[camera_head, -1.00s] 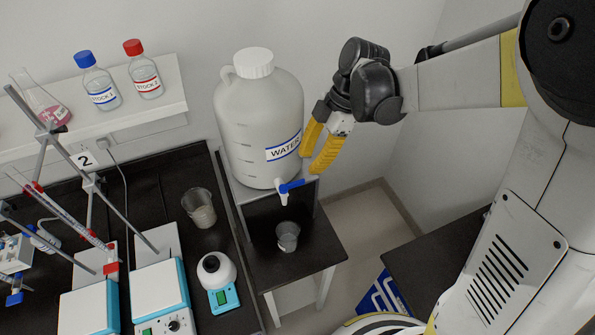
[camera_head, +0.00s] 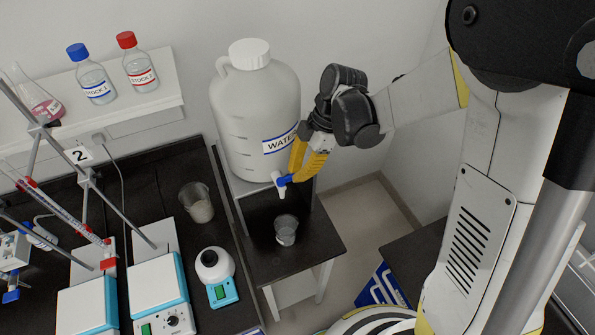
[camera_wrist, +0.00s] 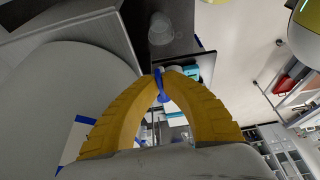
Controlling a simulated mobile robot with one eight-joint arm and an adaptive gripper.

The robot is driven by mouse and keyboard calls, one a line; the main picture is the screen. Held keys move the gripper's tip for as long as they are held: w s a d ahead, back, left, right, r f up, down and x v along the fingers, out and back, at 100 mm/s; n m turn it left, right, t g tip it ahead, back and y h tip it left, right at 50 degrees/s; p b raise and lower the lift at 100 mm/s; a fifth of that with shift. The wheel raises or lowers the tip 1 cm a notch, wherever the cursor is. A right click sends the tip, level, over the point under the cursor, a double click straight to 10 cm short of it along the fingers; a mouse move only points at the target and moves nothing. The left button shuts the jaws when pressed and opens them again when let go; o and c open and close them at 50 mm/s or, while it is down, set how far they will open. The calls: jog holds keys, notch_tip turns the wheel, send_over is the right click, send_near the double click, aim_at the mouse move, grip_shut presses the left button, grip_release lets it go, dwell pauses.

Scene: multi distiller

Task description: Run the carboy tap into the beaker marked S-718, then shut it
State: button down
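The white carboy (camera_head: 255,110) labelled WATER stands on a raised stand, its tap (camera_head: 281,189) low at the front. The tap's blue lever (camera_head: 285,180) also shows in the wrist view (camera_wrist: 160,86). My gripper (camera_head: 291,180) has its yellow fingers closed together on this lever, one on each side in the wrist view (camera_wrist: 164,74). A small clear beaker (camera_head: 286,231) stands upright on the black surface below the tap; it also shows in the wrist view (camera_wrist: 160,29). I cannot read its marking or see a water stream.
Another beaker (camera_head: 197,203) with pale contents stands on the black bench to the left. Near it are a small blue device with a white round top (camera_head: 216,276) and hotplates (camera_head: 158,285). Stock bottles (camera_head: 140,66) stand on the wall shelf. Floor shows right of the stand.

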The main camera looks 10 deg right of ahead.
jog(key=shift+s, duration=0.1)
jog(key=shift+s+a+m+t+b, duration=0.1)
jog(key=shift+s+m+t+b, duration=0.4)
jog(key=shift+m, duration=0.85)
jog(key=shift+s+d+m+t+b, duration=0.1)
jog(key=shift+s+m+t+b, duration=0.4)
jog(key=shift+m, duration=0.8)
jog(key=shift+s+a+m+t+b, duration=0.1)
jog(key=shift+s+m+t+b, duration=0.4)
jog(key=shift+m, duration=0.85)
jog(key=c, duration=1.6)
grip_release()
